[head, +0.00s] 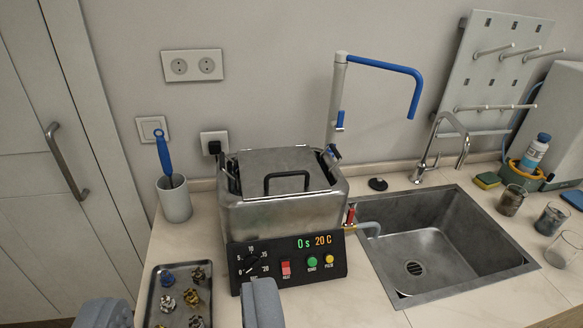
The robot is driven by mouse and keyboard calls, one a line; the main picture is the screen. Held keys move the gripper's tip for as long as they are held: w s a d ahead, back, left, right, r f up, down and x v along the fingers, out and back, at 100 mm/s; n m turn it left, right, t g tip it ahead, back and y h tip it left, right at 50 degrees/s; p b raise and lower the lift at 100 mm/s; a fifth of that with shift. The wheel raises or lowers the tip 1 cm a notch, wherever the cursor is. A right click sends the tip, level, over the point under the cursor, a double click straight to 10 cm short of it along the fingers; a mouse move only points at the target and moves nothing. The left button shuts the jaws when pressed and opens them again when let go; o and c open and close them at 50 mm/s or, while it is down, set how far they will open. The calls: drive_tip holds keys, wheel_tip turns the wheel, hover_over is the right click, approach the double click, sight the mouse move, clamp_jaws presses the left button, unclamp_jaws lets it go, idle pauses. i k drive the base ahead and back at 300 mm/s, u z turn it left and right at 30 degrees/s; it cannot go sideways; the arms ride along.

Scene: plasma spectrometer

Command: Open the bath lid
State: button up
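The metal bath (290,217) stands on the counter in the middle of the head view. Its grey lid (265,160) lies shut on top, with a black arched handle (285,175) on it. The front panel (290,264) has a dial, a red switch and green and yellow buttons, and its display reads 0 s and 20 C. My gripper (183,300) shows at the bottom edge with its two blue-grey fingers wide apart. It is open and empty, nearer than the bath and lower in the picture, apart from the handle.
A metal tray (156,296) with several small knobbed parts lies left of the bath. A grey cup (174,203) with a blue-handled brush stands behind it. A tap with a red valve (351,216) juts from the bath's right side towards the sink (450,240). Beakers (511,200) stand far right.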

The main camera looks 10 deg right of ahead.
sight(281, 162)
drive_tip(key=z, duration=0.05)
drive_tip(key=i, duration=0.9)
drive_tip(key=u, duration=0.1)
